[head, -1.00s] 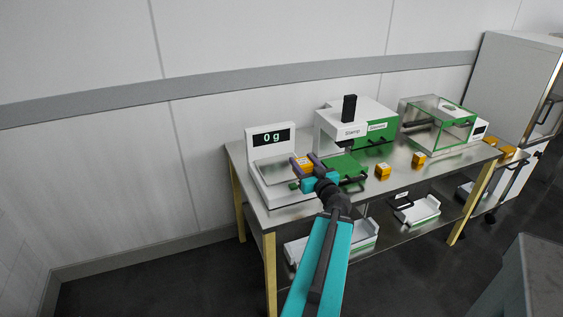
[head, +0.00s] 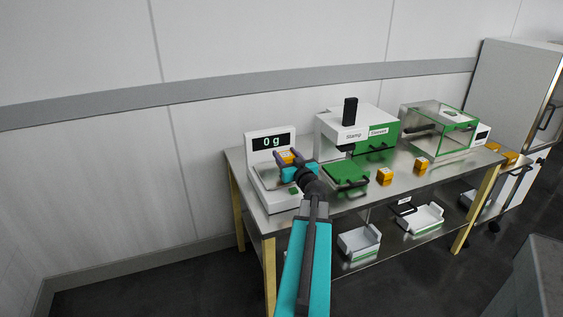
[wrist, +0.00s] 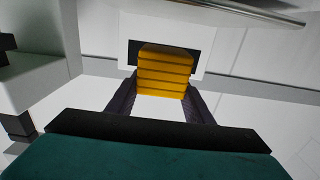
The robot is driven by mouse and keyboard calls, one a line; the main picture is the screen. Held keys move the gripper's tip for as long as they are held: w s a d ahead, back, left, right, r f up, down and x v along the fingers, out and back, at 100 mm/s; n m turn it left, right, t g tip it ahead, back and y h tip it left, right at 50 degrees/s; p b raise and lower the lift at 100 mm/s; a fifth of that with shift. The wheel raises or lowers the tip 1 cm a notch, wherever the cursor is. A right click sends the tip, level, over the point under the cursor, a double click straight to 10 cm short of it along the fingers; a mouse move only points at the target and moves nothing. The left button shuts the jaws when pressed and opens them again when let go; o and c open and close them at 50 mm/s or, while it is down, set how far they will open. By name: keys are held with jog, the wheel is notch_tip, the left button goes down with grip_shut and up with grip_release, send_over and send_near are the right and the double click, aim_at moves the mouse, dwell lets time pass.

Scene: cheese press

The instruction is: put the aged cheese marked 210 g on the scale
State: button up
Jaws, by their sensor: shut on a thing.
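My gripper (head: 284,155) is shut on an orange-yellow cheese (head: 287,157). In the wrist view the cheese (wrist: 165,72) sits between the two dark fingers, and its ridged side shows. No weight mark can be read on it. The scale (head: 267,176) stands at the left end of the table, and its display (head: 270,142) reads 0 g. In the head view the held cheese is in front of the display, over the scale's plate. My gripper hides part of the plate.
A green-lidded press (head: 345,176) and a white stamp machine (head: 343,132) stand right of the scale. Two more orange cheeses, one nearer (head: 384,175) and one farther (head: 421,164), sit on the table. A clear-walled box (head: 440,130) stands further right. White trays (head: 359,241) lie on the lower shelf.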

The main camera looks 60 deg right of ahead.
jog(key=shift+x, duration=0.85)
jog(key=shift+w+a, duration=0.1)
jog(key=shift+w, duration=0.05)
jog(key=shift+w, duration=0.2)
jog(key=shift+w+d+f+b, duration=0.1)
jog(key=shift+f+b, duration=0.1)
jog(key=shift+f, duration=0.4)
jog(key=shift+w+d+f+b, duration=0.1)
jog(key=shift+w+f+b, duration=0.1)
jog(key=shift+f, duration=0.45)
jog(key=shift+w+f+b, duration=0.1)
jog(key=shift+f+b, duration=0.1)
jog(key=shift+f, duration=0.4)
jog(key=shift+f, duration=0.1)
jog(key=o, duration=1.2)
